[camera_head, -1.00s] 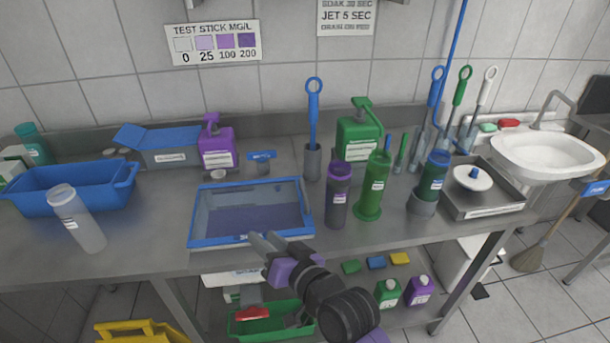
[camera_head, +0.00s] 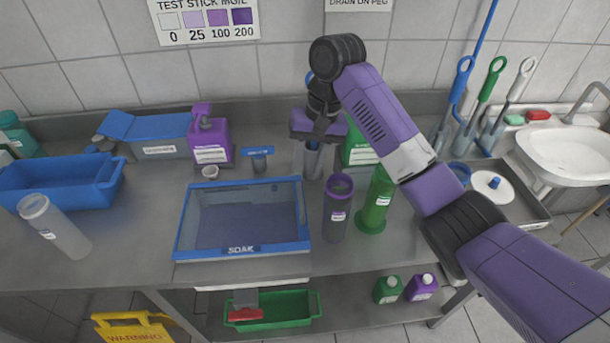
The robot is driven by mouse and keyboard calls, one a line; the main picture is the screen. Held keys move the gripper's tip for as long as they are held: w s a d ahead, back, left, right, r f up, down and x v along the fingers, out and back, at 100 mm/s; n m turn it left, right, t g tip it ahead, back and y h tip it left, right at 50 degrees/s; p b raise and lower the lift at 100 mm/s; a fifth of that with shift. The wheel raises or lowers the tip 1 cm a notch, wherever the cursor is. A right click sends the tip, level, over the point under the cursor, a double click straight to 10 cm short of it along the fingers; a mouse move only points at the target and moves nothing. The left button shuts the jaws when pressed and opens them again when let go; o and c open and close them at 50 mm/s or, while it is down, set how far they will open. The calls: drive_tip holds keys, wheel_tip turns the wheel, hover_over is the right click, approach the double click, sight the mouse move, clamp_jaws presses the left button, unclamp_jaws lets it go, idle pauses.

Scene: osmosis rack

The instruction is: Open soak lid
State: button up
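The soak bin (camera_head: 241,250) is a shallow box with a blue rim and a "SOAK" label on its front edge, sitting at the middle of the steel bench. Its top looks covered by a clear, blue-framed lid (camera_head: 245,215), which lies flat; I cannot tell lid from box rim clearly. My gripper (camera_head: 318,138) points down behind and to the right of the bin, above a grey brush holder (camera_head: 313,160). It is apart from the bin. The fingertips are small and dark against the holder, so their opening is unclear. The blue brush handle is mostly hidden behind my gripper.
A purple tube (camera_head: 337,210) and a green tube (camera_head: 375,205) stand right of the bin. A purple pump bottle (camera_head: 209,138) stands behind it.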

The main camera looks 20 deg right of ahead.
sight(301, 191)
drive_tip(key=shift+p+x, duration=0.3)
drive_tip(key=shift+x, duration=3.45)
drive_tip(key=shift+d, duration=0.1)
clamp_jaws()
